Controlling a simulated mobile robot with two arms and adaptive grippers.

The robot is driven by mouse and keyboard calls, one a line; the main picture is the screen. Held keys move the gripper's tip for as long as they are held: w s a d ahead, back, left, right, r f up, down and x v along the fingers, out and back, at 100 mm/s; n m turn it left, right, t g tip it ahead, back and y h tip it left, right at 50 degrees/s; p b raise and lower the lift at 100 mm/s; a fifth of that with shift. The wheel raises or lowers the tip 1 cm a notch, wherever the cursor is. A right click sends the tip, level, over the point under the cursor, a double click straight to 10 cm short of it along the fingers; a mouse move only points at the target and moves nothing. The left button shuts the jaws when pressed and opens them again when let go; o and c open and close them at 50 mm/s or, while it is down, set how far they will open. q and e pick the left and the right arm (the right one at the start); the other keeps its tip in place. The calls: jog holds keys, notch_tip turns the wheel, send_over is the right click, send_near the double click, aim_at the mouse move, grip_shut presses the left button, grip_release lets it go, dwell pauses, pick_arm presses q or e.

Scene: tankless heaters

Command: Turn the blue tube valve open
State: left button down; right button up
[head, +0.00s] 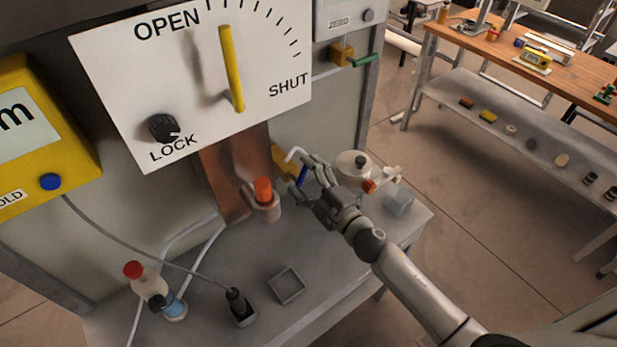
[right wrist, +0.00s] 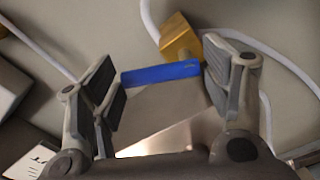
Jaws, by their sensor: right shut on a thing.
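The blue tube valve has a brass body (head: 286,163) and a flat blue handle (head: 302,176), low on the panel right of the copper plate. In the right wrist view the blue handle (right wrist: 160,73) lies between my finger pads, below the brass body (right wrist: 180,38) and a white tube. My right gripper (head: 312,184) reaches in from the lower right and is shut on the blue handle, with a pad near each end of it. The gripper partly hides the handle in the head view. My left gripper is not in view.
A dial panel (head: 200,70) marked OPEN and SHUT hangs above. A green-handled valve (head: 362,60) is higher right. The grey shelf (head: 330,250) holds an orange-capped item (head: 263,190), a red-capped bottle (head: 147,284), a small tray (head: 286,285) and a round white container (head: 353,165).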

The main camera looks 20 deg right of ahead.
jog(key=shift+s+a+r+n, duration=0.15)
jog(key=shift+a+n, duration=0.1)
jog(key=shift+n, duration=0.8)
jog(key=shift+a+r+n, duration=0.1)
jog(key=shift+a+n, duration=0.15)
jog(key=shift+n, duration=0.8)
jog(key=o, duration=0.8)
jog(key=shift+a, duration=0.1)
jog(key=shift+s+f, duration=0.1)
jog(key=v, duration=1.2)
